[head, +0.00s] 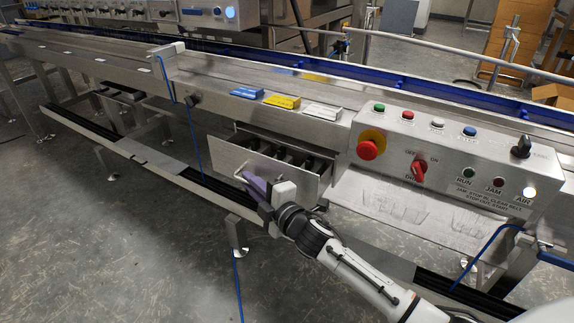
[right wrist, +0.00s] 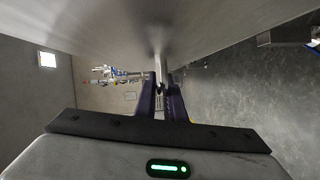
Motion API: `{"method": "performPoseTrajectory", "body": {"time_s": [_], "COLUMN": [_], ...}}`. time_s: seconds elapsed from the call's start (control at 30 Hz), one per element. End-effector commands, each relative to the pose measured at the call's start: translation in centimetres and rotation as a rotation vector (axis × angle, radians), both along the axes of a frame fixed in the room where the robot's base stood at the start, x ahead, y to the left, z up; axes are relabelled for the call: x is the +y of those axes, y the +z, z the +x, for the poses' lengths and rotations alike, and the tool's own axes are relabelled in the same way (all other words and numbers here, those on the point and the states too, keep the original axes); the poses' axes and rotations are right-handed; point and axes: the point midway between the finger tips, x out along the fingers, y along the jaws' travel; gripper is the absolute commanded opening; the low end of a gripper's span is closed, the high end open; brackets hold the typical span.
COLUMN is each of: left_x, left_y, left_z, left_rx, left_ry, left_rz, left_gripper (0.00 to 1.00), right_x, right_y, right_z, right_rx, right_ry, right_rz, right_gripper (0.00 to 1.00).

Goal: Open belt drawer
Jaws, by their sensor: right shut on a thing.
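The belt drawer (head: 226,157) hangs under the conveyor's near side and stands partly pulled out. Its steel front faces me, and dark divided slots show inside behind the front's top edge. My right gripper (head: 250,186), with purple fingers, is at the drawer front and shut on the drawer's handle. In the right wrist view, the handle (right wrist: 159,78) stands between the two fingers (right wrist: 161,98), below the broad steel drawer front (right wrist: 90,28). In the head view the fingers and gripper body hide much of the handle. My left gripper is not in view.
The control panel (head: 455,165) with buttons and a red stop knob (head: 368,149) is right of the drawer. Blue, yellow and white cartons (head: 282,101) lie on the conveyor edge above. A lower rail (head: 130,150) runs beneath. The floor in front is clear at left.

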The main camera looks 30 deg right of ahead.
Motion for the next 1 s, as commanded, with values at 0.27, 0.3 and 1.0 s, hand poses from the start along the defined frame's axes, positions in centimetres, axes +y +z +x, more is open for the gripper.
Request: {"method": "performPoseTrajectory", "body": {"time_s": [0.27,0.3,1.0], "left_x": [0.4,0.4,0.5], "left_y": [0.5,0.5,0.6], "left_z": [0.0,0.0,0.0], "left_rx": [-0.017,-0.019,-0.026], "left_ry": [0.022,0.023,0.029], "left_rz": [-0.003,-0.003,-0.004], "left_gripper": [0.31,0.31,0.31], "right_x": [5.8,6.3,8.3], "right_y": [-0.1,-0.1,-0.1], "right_z": [-2.8,-3.1,-4.4], "right_rx": [0.004,0.003,0.0], "right_ry": [0.014,0.014,0.013], "right_rz": [0.002,0.003,-0.002], "right_gripper": [0.0,0.0,0.11]}}
